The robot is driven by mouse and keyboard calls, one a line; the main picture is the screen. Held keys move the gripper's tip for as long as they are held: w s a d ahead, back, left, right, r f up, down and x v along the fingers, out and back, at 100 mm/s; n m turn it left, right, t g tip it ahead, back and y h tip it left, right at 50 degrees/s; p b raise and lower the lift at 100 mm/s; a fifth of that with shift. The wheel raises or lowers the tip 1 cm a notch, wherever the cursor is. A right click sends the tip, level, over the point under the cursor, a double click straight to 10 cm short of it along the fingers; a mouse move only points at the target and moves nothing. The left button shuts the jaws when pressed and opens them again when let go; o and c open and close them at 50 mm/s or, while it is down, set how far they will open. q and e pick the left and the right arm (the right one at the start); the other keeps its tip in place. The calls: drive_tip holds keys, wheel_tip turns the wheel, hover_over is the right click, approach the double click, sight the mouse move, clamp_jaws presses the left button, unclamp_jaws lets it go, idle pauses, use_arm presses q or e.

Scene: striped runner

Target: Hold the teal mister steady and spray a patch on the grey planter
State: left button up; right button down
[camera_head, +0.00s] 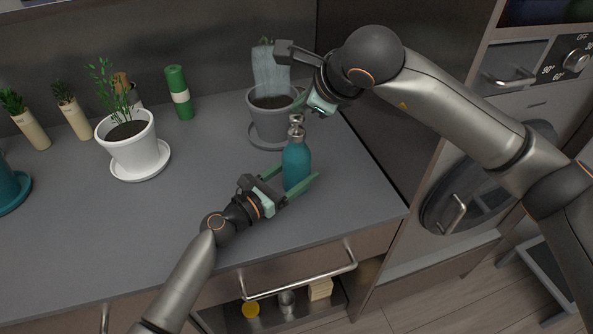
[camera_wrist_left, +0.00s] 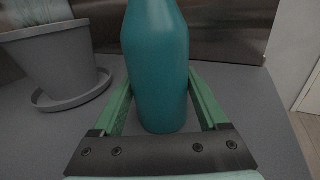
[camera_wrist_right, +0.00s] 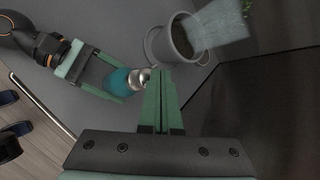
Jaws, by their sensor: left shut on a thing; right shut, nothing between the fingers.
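The teal mister (camera_head: 296,165) stands upright on the grey counter, with a silver spray head on top. It also fills the middle of the left wrist view (camera_wrist_left: 158,70). My left gripper (camera_head: 301,186) is shut around its lower body, one finger on each side. My right gripper (camera_head: 303,111) is shut and empty, with its fingertips at the spray head (camera_wrist_right: 139,79); I cannot tell whether they touch it. The grey planter (camera_head: 268,123) stands on its saucer just behind the mister. A pale, translucent spray patch (camera_head: 270,70) shows above the planter's soil, around its plant.
A white potted plant (camera_head: 133,155) on a saucer stands to the left. A green cylinder (camera_head: 179,93) and several small plants stand along the back wall. A teal pot (camera_head: 10,188) is at the far left edge. The counter's front left is clear.

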sight(301, 118)
drive_tip(key=shift+r, duration=3.05)
use_arm(q)
drive_tip(key=o, duration=1.6)
